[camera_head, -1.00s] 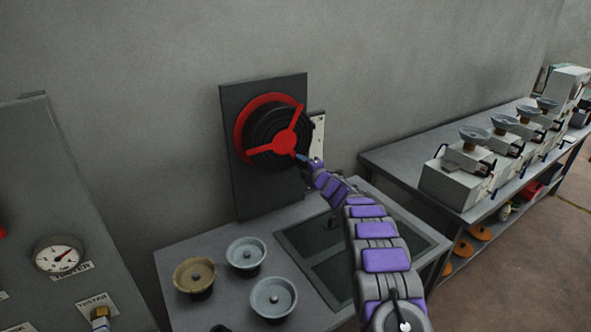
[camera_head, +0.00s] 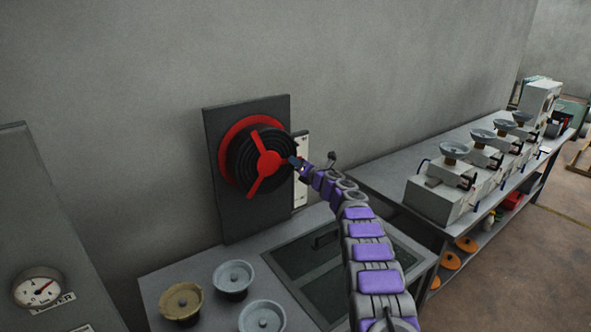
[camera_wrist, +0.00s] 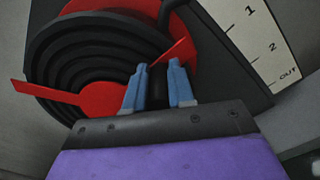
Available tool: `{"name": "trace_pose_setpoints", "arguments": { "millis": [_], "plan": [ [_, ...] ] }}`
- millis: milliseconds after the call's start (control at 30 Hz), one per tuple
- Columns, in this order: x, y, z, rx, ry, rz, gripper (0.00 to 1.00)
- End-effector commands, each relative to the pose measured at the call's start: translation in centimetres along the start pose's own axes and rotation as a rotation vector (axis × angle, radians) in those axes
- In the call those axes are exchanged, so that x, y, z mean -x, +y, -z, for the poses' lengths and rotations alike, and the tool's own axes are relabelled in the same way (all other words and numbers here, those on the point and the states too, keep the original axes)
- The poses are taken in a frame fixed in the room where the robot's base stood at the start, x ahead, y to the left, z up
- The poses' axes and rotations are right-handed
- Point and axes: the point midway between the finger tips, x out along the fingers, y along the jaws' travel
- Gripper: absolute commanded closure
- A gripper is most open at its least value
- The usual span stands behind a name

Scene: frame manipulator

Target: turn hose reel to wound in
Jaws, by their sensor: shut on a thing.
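The hose reel (camera_head: 240,160) is mounted on a dark upright panel (camera_head: 230,220) against the wall. It has a black ribbed coil, a red rear disc and a red three-spoked hub (camera_head: 268,163). One spoke points up-left, one down-left and one right, towards my gripper (camera_head: 294,161). In the wrist view, my gripper (camera_wrist: 158,82) has its blue fingers closed on a dark handle (camera_wrist: 157,78) near the end of a red spoke (camera_wrist: 178,52). A white scale plate (camera_wrist: 262,38) beside the reel shows 1, 2 and OUT. Any pointer is not clear.
Several round pots (camera_head: 233,276) stand on the bench (camera_head: 155,284) below, left of a dark glass-like lid (camera_head: 330,262). A gauge panel (camera_head: 50,220) stands at left. A long bench with several white machines (camera_head: 440,195) runs along the right. The wall above is clear.

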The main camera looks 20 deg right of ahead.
Motion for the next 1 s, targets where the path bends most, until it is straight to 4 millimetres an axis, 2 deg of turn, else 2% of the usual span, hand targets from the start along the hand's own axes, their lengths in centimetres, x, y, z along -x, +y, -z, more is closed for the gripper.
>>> {"name": "trace_pose_setpoints", "arguments": {
  "millis": [300,833,867,1000],
  "plan": [
    [0.06,0.60,-1.05,0.110,-0.003,0.002,1.00],
    [0.04,0.77,-1.16,0.128,-0.002,0.001,1.00],
    [0.04,0.77,-1.16,0.128,-0.002,0.001,0.74],
    [0.04,0.80,-1.14,0.128,-0.002,0.000,0.60]
  ]
}}
